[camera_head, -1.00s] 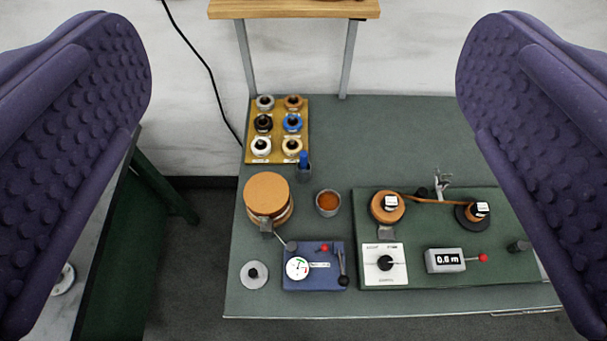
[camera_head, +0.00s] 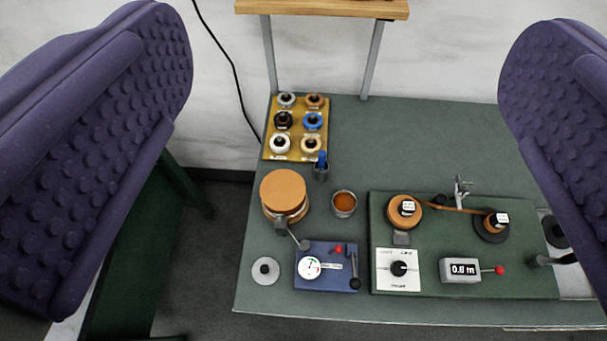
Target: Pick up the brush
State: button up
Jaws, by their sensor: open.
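No brush can be made out with certainty. A blue-topped upright item (camera_head: 322,158) stands in a small dark grey cup (camera_head: 321,174) on the green bench and may be the brush; its lower end is hidden in the cup. My gripper (camera_head: 346,85) is open and empty, its two purple studded fingers wide apart at the left and right of the view. The blue-topped item shows in the gap between them, farther away on the bench and not touched.
The green bench (camera_head: 430,135) is clear at the back right. Around the cup are a yellow rack (camera_head: 270,152) of several spools, a copper-coloured round stack (camera_head: 283,190), a cup of brown stuff (camera_head: 344,203), a blue gauge box (camera_head: 322,280) and a green winding machine (camera_head: 440,225). A wooden shelf (camera_head: 330,8) stands behind.

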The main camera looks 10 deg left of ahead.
aim_at(321, 154)
jog(key=i+l+u, duration=0.15)
jog(key=l, duration=0.15)
jog(key=i+l+u, duration=0.15)
jog(key=l, duration=0.15)
jog(key=l+u, duration=0.1)
jog(key=l, duration=0.2)
jog(key=i+l+u, duration=0.15)
jog(key=l, duration=0.2)
jog(key=i+j+u, duration=0.15)
jog(key=u, duration=0.25)
jog(key=i+j+u, duration=0.1)
jog(key=u, duration=0.3)
jog(key=i+u, duration=0.2)
jog(key=u, duration=0.15)
